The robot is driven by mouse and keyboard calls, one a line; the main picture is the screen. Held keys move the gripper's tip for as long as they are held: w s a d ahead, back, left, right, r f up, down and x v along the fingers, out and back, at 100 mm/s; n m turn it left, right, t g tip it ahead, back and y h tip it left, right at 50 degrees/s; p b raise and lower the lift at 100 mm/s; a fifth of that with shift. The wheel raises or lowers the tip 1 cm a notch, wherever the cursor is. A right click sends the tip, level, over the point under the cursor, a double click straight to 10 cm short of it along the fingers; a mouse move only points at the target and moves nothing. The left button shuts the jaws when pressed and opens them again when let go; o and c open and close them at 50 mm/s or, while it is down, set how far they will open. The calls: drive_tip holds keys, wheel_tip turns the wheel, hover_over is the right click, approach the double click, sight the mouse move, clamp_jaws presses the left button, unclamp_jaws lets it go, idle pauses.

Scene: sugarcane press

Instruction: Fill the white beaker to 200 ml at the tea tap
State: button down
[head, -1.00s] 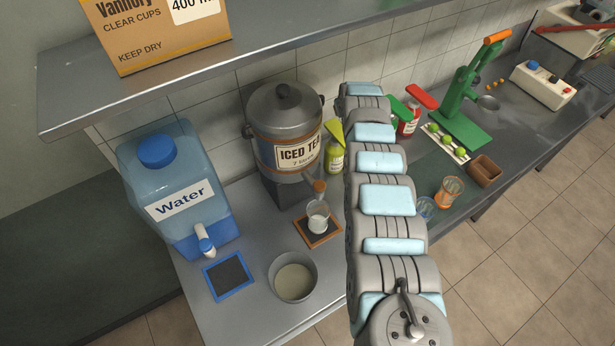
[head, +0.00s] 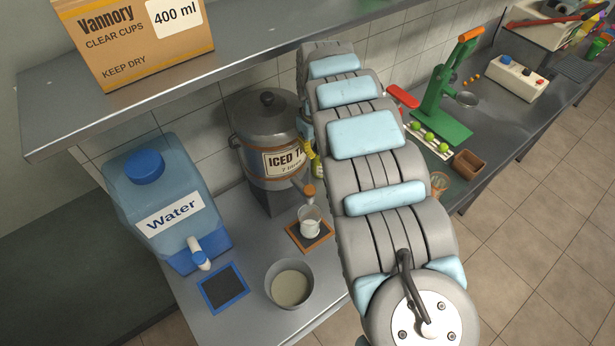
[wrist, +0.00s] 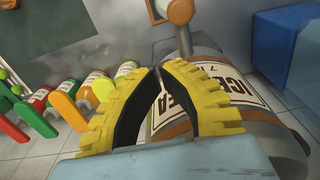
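The white beaker (head: 310,228) stands upright on the dark orange-framed mat (head: 294,238), below the iced tea dispenser's tap (head: 308,192). Its fill level and marks are too small to read. The grey iced tea dispenser (head: 258,131) stands behind it; my arm covers part of its right side. In the wrist view my gripper (wrist: 160,69) shows two yellow ribbed fingers with black pads, their tips close together and nothing held between them. The dispenser's label side (wrist: 235,80) lies behind and right of the fingers, with the tap (wrist: 181,12) beyond the tips.
A blue water jug (head: 165,195) stands left with a blue-framed mat (head: 222,287) before it. A grey bowl (head: 290,282) of pale content sits at the front. Several bottles (wrist: 70,97) stand beside the dispenser. A shelf (head: 200,85) overhangs the counter.

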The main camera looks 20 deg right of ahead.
sight(309, 191)
drive_tip(key=shift+s+a+r+g, duration=0.3)
drive_tip(key=shift+s+a, duration=0.5)
drive_tip(key=shift+a, duration=0.05)
wheel_tip(309, 191, down, 10)
drive_tip(key=p, duration=0.2)
drive_tip(key=shift+s+a, duration=0.15)
drive_tip(key=shift+s, duration=0.1)
idle(0.4)
drive_tip(key=shift+f+b, duration=0.55)
drive_tip(key=shift+f, duration=0.55)
idle(4.8)
